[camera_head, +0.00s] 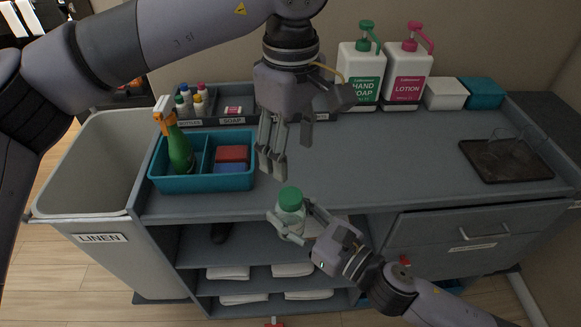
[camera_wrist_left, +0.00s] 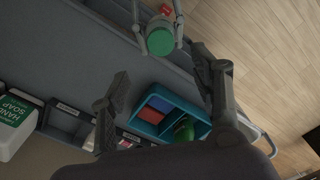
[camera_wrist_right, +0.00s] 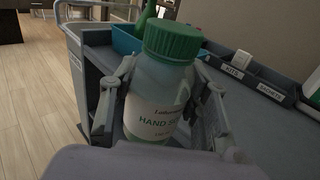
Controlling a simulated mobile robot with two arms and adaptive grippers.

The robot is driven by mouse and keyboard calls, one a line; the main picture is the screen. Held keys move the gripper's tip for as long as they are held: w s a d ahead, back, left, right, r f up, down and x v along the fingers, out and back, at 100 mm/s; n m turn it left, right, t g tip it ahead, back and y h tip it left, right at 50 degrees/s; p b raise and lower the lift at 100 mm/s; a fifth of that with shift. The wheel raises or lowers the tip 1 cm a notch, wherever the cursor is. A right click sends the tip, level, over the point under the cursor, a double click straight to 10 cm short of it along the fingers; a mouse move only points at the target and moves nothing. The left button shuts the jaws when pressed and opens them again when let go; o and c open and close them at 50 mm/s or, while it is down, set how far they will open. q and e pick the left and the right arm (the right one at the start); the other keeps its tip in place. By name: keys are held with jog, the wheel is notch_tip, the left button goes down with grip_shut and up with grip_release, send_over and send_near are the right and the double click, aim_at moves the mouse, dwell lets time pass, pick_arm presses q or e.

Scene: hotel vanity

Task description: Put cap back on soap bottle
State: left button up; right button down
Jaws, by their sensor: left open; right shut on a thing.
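A clear soap bottle (camera_head: 290,216) with a green cap (camera_head: 290,198) on its top is held upright in front of the cart's top edge. Its label reads "HAND S..." in the right wrist view (camera_wrist_right: 155,112), where the green cap (camera_wrist_right: 173,40) sits on the neck; I cannot tell how tightly. My right gripper (camera_head: 292,222) is shut around the bottle's body. My left gripper (camera_head: 272,155) is open and empty, pointing down above the cart top, up and left of the cap. The left wrist view shows the green cap (camera_wrist_left: 160,40) beyond its fingers.
A teal caddy (camera_head: 200,182) with a green spray bottle (camera_head: 180,150) stands left of my left gripper. Hand soap (camera_head: 362,70) and lotion (camera_head: 406,75) pump bottles stand at the back. A dark tray (camera_head: 505,160) lies right. The cart's middle top is clear.

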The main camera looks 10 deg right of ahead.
pick_arm(q)
jog(key=shift+r, duration=0.9)
